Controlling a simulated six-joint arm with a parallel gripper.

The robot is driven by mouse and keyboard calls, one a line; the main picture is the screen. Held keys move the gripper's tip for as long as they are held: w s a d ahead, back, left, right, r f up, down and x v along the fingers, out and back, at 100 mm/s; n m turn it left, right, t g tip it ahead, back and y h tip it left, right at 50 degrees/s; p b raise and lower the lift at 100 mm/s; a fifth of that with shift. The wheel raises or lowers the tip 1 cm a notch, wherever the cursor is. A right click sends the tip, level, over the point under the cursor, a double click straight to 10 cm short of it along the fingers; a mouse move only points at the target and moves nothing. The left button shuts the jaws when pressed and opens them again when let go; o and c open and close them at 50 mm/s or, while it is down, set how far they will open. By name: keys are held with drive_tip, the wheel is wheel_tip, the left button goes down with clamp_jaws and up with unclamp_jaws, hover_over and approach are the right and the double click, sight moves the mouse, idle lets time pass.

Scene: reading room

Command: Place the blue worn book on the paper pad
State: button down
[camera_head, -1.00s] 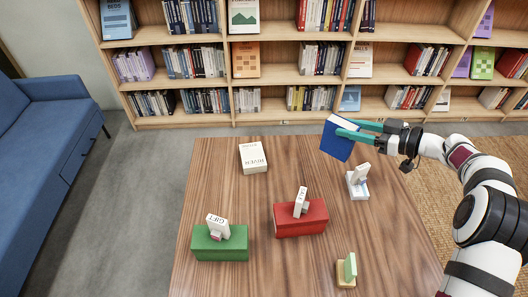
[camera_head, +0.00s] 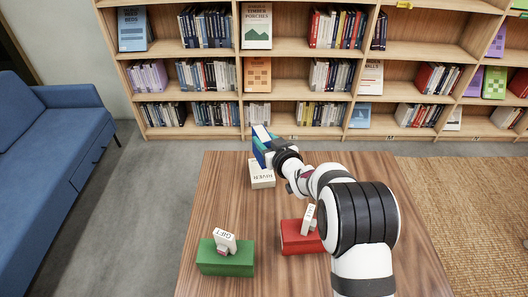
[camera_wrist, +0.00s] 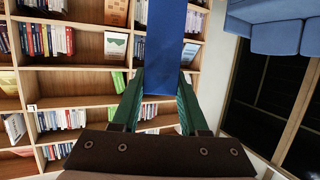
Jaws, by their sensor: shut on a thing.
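The blue book (camera_head: 259,152) is in my gripper (camera_head: 271,146), held up above the far left part of the table. In the wrist view the book (camera_wrist: 160,48) shows as a plain blue panel between the two teal fingers of my gripper (camera_wrist: 160,88), which are shut on it. A thick white block lettered "RIVEN" (camera_head: 262,179), apparently the paper pad, lies flat on the table. In the head view the book appears just above and partly over its far edge. I cannot tell the height gap between them.
On the wooden table (camera_head: 215,206) stand a green box (camera_head: 226,264) with a "GIFT" sign and a red box (camera_head: 297,241) with another sign. My arm hides the table's right part.

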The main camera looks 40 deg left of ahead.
drive_tip(key=shift+s+a+f, duration=0.1)
drive_tip(key=shift+a+f, duration=0.1)
drive_tip(key=shift+f, duration=1.95)
drive_tip(key=shift+f, duration=0.1)
drive_tip(key=shift+c, duration=2.2)
unclamp_jaws()
drive_tip(key=shift+d+r, duration=0.15)
drive_tip(key=shift+r, duration=0.05)
drive_tip(key=s+d+r, duration=0.1)
drive_tip(key=d+r, duration=0.3)
drive_tip(key=r, duration=0.4)
drive_tip(key=shift+s+r, duration=0.2)
drive_tip(key=shift+s, duration=0.15)
